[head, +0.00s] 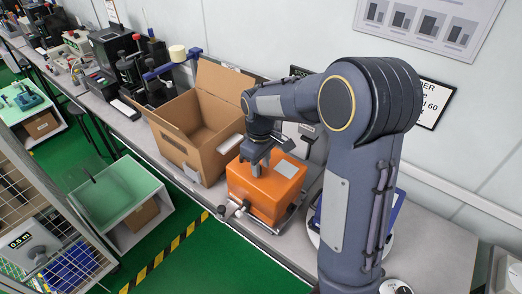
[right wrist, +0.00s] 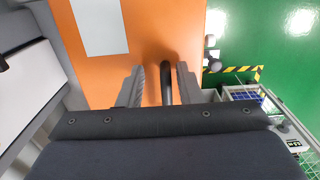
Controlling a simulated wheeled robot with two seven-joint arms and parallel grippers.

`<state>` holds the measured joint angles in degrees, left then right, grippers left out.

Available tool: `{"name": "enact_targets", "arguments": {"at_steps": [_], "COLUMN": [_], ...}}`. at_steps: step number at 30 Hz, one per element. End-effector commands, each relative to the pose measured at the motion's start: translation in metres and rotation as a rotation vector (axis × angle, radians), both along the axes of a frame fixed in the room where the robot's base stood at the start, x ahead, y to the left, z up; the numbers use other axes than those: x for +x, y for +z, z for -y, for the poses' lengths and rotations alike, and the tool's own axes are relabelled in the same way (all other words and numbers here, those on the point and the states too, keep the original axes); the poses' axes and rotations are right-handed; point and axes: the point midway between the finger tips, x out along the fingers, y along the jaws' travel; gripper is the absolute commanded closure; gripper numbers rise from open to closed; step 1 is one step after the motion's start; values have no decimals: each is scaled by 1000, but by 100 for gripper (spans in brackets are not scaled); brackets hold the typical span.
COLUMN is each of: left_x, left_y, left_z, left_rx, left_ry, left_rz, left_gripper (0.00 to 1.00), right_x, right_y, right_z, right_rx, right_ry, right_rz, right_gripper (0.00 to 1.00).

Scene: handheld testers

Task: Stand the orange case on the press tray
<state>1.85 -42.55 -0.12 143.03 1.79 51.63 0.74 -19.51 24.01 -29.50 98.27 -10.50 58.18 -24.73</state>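The orange case (head: 264,194) stands upright at the front of the bench, on what looks like the grey metal press tray (head: 286,222). A pale label lies on its top. My right gripper (head: 257,162) points down at the top of the case. In the right wrist view the two fingers (right wrist: 163,84) stand apart on either side of the case's dark handle (right wrist: 167,80), with gaps visible between them and it. The orange top (right wrist: 150,35) lies beneath. Most of the tray is hidden by the case and my right arm. My left gripper is not in view.
An open cardboard box (head: 197,125) stands just left of the case. Several dark testers and devices (head: 120,55) fill the bench further left. A knobbed lever (head: 231,208) sticks out at the tray's front left. A low glass-topped cart (head: 115,190) stands on the green floor.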

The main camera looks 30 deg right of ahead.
Motion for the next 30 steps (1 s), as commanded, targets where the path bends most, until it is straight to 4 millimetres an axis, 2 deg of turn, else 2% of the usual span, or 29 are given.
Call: {"name": "enact_targets", "arguments": {"at_steps": [12,15,20,23,26,30], "left_x": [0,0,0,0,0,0], "left_y": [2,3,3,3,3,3], "left_z": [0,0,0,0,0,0], "left_rx": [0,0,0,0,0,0], "left_ry": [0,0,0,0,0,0], "left_rz": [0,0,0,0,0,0], "left_gripper": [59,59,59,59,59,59], "right_x": [1,1,-4,-23,-59,-123], "right_y": [87,101,112,115,117,116], "right_z": [0,0,0,2,-2,-21], "right_rx": [-1,-1,12,73,179,330], "right_ry": [-1,-1,-11,-52,-130,-262], "right_rz": [9,8,11,38,95,201], "right_gripper": [68,68,68,68,68,68]}}
